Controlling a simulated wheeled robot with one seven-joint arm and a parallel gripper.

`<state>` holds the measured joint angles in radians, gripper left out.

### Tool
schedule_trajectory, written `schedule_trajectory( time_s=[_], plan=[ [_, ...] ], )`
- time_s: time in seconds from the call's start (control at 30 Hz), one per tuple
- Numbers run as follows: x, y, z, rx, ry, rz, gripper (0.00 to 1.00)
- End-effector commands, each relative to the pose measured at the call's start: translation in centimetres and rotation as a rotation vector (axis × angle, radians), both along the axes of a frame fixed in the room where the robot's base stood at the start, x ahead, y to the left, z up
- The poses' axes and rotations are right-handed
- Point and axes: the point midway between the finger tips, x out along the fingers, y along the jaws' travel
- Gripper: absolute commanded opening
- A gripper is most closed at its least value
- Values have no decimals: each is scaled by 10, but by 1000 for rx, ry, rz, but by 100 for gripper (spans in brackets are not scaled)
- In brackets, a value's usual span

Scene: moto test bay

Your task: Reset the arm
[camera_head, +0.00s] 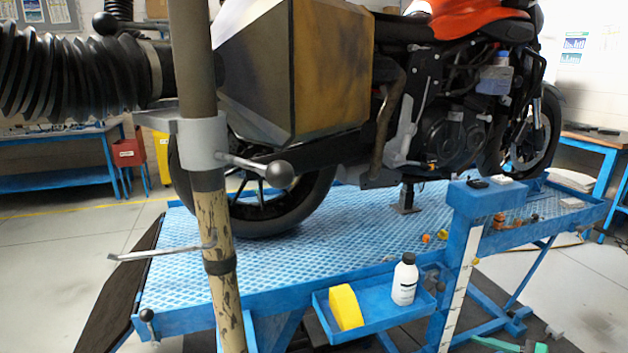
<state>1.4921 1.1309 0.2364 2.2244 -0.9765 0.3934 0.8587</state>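My arm and gripper are not visible in the head view, so the arm's pose and the gripper's state cannot be seen. An orange and black motorcycle (455,135) stands upright on a blue lift table (330,225) with a ridged plate top. A pannier-like metal box (335,65) covers its rear, above the rear wheel.
A worn pole (217,265) with a grey clamp and ball-ended lever stands close in front, at left. A black ribbed hose (75,75) runs behind it. A side tray (375,318) holds a yellow block (346,307) and white bottle (404,279). Left floor (60,260) is clear.

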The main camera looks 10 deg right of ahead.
Motion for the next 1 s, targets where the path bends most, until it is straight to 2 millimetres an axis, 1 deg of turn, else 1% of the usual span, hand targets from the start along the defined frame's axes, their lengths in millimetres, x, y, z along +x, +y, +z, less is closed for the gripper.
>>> schedule_trajectory(
  time_s=[0.1,0.2,0.37,0.47,0.57,0.77,1.0],
  plan=[
    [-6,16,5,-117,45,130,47],
    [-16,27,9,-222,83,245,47],
    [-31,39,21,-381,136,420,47],
    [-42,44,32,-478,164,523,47],
    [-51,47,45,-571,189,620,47],
    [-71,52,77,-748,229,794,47],
    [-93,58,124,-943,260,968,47]
  ],
)
